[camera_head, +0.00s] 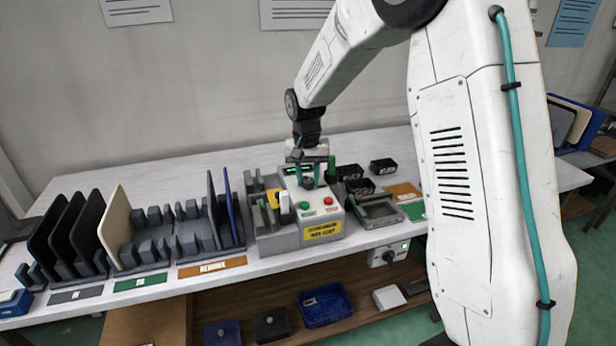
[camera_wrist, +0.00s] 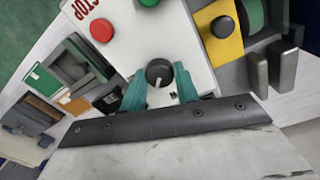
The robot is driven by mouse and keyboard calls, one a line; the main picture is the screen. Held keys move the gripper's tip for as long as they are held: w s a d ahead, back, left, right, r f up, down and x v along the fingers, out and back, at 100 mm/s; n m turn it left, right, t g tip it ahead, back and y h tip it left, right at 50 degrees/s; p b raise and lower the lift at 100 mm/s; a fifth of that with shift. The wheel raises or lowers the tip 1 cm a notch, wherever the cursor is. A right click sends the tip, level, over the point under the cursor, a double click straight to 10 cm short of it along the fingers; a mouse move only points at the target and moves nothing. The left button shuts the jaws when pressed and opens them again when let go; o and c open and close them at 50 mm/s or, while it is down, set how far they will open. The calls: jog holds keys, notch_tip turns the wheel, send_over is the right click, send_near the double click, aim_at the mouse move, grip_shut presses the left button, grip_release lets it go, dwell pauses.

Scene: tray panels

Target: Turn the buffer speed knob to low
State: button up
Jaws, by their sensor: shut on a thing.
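The dark round speed knob (camera_wrist: 159,72) sits on the sloped white control panel (camera_wrist: 185,45) of a grey machine. In the wrist view its pale pointer mark is toward the lower side, near a small partly hidden letter. My gripper (camera_wrist: 160,88) has its teal fingers on either side of the knob, shut on it. In the head view my gripper (camera_head: 307,170) reaches down to the panel from above, and the knob (camera_head: 308,184) is partly hidden by the fingers.
The panel has a red stop button (camera_wrist: 102,30) and a green button (camera_wrist: 148,2) near the knob. A yellow plate with a black knob (camera_wrist: 222,27) is beside it. Racks of upright panels (camera_head: 180,225) stand left. Black boxes (camera_head: 383,165) and a grey tray (camera_head: 378,210) are right.

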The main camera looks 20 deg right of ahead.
aim_at(308, 181)
jog(key=n, duration=0.4)
jog(key=shift+n, duration=0.3)
jog(key=n, duration=0.4)
jog(key=shift+n, duration=0.4)
jog(key=o, duration=1)
jog(key=shift+c, duration=0.2)
jog(key=shift+r, duration=0.1)
notch_tip(308, 181, up, 8)
jog(key=shift+a+f, duration=0.1)
jog(key=shift+f, duration=0.05)
jog(key=shift+s, duration=0.15)
